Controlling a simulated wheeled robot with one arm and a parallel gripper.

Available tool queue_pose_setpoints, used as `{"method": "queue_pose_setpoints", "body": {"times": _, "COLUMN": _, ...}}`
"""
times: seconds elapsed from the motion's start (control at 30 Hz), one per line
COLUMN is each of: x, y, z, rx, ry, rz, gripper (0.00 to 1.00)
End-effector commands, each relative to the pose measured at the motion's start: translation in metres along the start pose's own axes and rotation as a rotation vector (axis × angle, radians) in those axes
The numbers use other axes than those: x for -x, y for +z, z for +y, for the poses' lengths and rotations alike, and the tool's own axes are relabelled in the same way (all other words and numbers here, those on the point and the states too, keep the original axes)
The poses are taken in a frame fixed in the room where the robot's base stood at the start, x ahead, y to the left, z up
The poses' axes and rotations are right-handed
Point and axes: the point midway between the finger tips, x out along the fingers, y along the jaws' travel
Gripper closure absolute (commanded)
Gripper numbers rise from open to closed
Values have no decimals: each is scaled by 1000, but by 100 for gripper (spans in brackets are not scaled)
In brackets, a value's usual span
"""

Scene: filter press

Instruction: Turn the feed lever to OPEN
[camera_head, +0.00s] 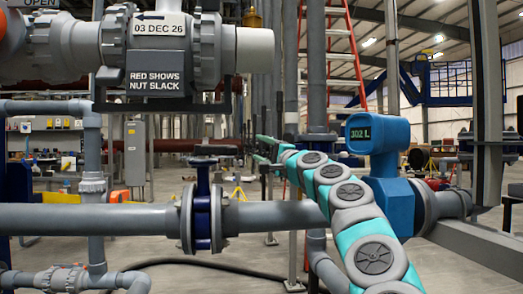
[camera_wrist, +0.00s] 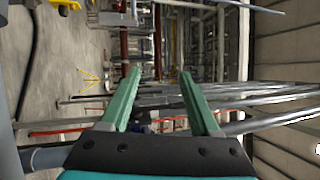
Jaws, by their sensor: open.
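No lever is clearly labelled as the feed lever. A blue valve (camera_head: 203,205) sits in the grey horizontal pipe, with a short black handle (camera_head: 217,149) on top. My gripper (camera_head: 266,148) is at the far end of my outstretched arm, right of the blue valve. In the wrist view my gripper (camera_wrist: 160,73) is open, with nothing between its fingers.
A blue meter (camera_head: 378,135) reading "302 L" stands on the pipe (camera_head: 270,215) close to my arm. A tag reads "RED SHOWS NUT SLACK" (camera_head: 154,81). A red ladder (camera_head: 345,40) and vertical pipes stand behind. Open floor (camera_wrist: 75,60) shows in the wrist view.

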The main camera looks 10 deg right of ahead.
Motion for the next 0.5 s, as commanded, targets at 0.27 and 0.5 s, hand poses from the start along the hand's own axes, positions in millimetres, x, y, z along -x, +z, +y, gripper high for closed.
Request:
{"method": "queue_pose_setpoints", "body": {"times": 0.27, "x": 0, "y": 0, "z": 0, "rx": 0, "ry": 0, "rz": 0, "gripper": 25}}
{"method": "queue_pose_setpoints", "body": {"times": 0.5, "x": 17, "y": -2, "z": 4, "rx": -2, "ry": 0, "rz": 2, "gripper": 25}}
